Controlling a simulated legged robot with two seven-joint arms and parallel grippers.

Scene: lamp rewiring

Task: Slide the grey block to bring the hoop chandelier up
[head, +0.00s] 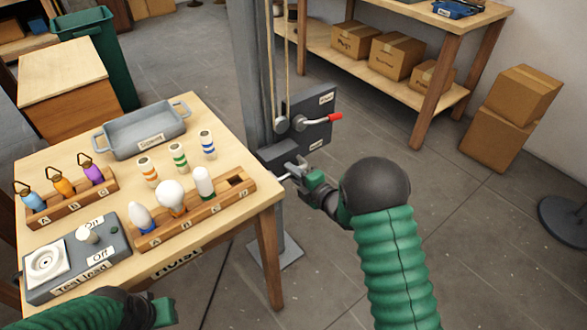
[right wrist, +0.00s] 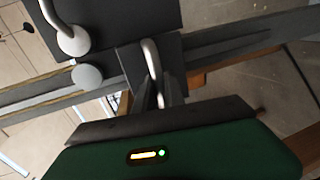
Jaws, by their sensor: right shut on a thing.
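A grey post (head: 247,70) stands behind the table's right edge, with cords (head: 272,60) running up it. The grey block (head: 285,152) sits low on the post, below a dark plate (head: 318,103) with a red-tipped lever (head: 333,117). My right gripper (head: 297,176) is shut on the grey block's handle. The right wrist view shows this curved metal handle (right wrist: 151,62) between my fingers, against the dark block (right wrist: 127,62). My left gripper (head: 165,310) is at the bottom left, apart from the post; its fingertips are unclear. The hoop chandelier is not in view.
The wooden table (head: 215,120) holds a grey tray (head: 143,130), bulbs in a rack (head: 205,215), several small coloured items and a test box (head: 80,255). A shelf with cardboard boxes (head: 395,55) stands behind.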

